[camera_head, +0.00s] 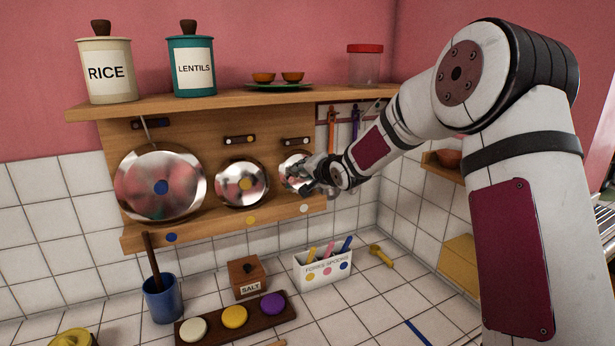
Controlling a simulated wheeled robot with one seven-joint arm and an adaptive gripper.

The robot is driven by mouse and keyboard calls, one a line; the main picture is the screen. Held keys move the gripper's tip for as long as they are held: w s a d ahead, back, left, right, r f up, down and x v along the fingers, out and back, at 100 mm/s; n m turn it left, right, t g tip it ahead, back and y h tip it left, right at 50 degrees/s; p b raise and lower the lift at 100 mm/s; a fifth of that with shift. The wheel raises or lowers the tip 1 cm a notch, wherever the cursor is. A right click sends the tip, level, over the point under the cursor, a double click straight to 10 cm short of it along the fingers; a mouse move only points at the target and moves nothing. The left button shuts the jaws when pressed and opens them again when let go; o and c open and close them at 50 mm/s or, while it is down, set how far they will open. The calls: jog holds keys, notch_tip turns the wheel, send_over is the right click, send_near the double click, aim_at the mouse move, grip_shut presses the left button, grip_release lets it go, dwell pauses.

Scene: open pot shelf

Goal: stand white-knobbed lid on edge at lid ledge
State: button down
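A small shiny metal lid (292,160) stands on edge, facing out, at the right end of the wooden lid ledge (210,226), above the ledge's white dot (304,208). My gripper (299,180) is right at this lid and covers its middle and right side. The knob is hidden, so I cannot see its colour. Whether the fingers are closed on it, and whether the lid touches the ledge, I cannot tell. A large blue-knobbed lid (138,187) and a medium yellow-knobbed lid (232,180) stand on the ledge to the left.
Above is a shelf (225,101) with canisters, bowls and a red-topped jar (365,66). Utensils hang to the right behind my arm. On the tiled counter are a blue cup (163,300), salt box (247,277), spoon box (323,268) and a board with three coloured discs (213,321).

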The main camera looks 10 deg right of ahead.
aim_at(302, 177)
jog(key=shift+b+x, duration=1.05)
jog(key=shift+x, duration=0.55)
jog(key=shift+s+f+b, duration=0.1)
jog(key=shift+f+b, duration=0.2)
jog(key=shift+f, duration=0.25)
jog(key=shift+f, duration=0.35)
jog(key=c, duration=1.2)
grip_release()
jog(key=v, duration=1.2)
